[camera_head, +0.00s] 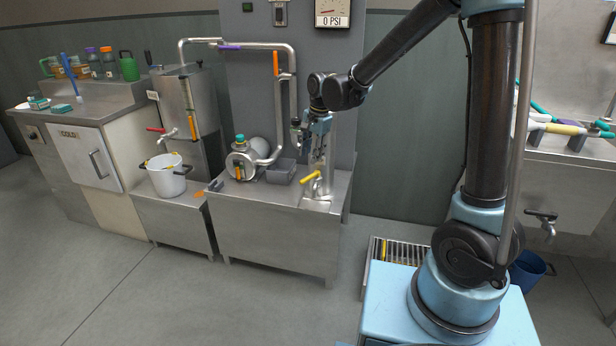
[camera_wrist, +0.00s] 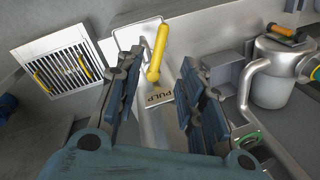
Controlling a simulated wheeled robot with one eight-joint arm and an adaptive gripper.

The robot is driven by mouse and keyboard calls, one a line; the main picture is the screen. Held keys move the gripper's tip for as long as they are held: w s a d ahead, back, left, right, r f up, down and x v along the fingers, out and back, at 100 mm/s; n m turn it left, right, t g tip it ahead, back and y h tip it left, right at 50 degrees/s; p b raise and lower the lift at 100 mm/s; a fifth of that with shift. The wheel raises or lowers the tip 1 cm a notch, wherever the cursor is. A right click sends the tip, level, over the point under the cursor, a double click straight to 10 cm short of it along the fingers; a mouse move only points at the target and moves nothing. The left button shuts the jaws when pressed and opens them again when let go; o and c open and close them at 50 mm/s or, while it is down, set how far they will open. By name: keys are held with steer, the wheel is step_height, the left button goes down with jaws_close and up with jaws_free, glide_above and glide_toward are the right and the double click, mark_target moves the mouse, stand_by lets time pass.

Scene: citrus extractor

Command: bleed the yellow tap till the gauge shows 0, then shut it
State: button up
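The yellow tap (camera_head: 311,177) is a lever handle on the front of a steel unit at the right end of the low metal bench. In the wrist view the yellow handle (camera_wrist: 158,52) lies beyond and between my fingertips, near a PULP label (camera_wrist: 160,95). My gripper (camera_head: 318,152) points down just above the tap. Its fingers (camera_wrist: 158,66) are wide apart with nothing held; I cannot tell whether they touch the handle. The gauge (camera_head: 332,13) on the grey panel reads 0 PSI on its lower label; its dial is partly cut off. Flow from the tap is not visible.
A pump with orange and green caps (camera_head: 241,160) and a grey bin (camera_head: 280,171) stand left of the tap. A white pot (camera_head: 167,178) sits further left. A floor grate (camera_head: 398,252) lies below right. The floor in front of the bench is clear.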

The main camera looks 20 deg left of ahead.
mark_target(307, 178)
steer(key=f, duration=0.3)
steer(key=a+f, duration=0.1)
steer(key=f, duration=0.3)
steer(key=w+a+f, duration=0.1)
steer(key=f, duration=0.2)
steer(key=shift+f, duration=0.25)
jaws_close()
